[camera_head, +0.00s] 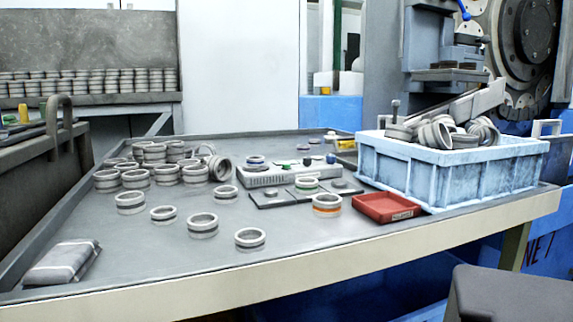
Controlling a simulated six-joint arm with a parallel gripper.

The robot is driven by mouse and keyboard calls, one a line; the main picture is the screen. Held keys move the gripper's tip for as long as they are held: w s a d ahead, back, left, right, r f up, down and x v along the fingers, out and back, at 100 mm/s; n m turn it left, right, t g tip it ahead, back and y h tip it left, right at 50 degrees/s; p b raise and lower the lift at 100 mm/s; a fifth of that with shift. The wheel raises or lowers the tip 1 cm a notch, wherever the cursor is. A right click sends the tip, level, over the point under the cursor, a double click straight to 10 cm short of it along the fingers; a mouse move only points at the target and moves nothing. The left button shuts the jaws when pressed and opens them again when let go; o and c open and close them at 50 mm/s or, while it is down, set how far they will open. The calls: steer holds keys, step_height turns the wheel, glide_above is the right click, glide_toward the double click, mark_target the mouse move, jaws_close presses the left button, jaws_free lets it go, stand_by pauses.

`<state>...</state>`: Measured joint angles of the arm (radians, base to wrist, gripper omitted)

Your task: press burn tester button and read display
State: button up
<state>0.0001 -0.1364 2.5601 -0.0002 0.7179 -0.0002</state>
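A pale grey tester box (290,174) stands near the middle of the metal table. A ring (256,162) sits on its left end. Small green and blue round parts show along its top; I cannot tell which is the button. No readable display shows at this size. A ring with an orange band (327,205) stands beside the plate's right end. My gripper is not in view.
A red tray (386,207) lies right of the orange-banded ring. A blue crate (440,180) full of rings stands at the right. Several rings (155,152) cluster at the left. A folded cloth (62,263) lies front left; the front table surface is mostly clear.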

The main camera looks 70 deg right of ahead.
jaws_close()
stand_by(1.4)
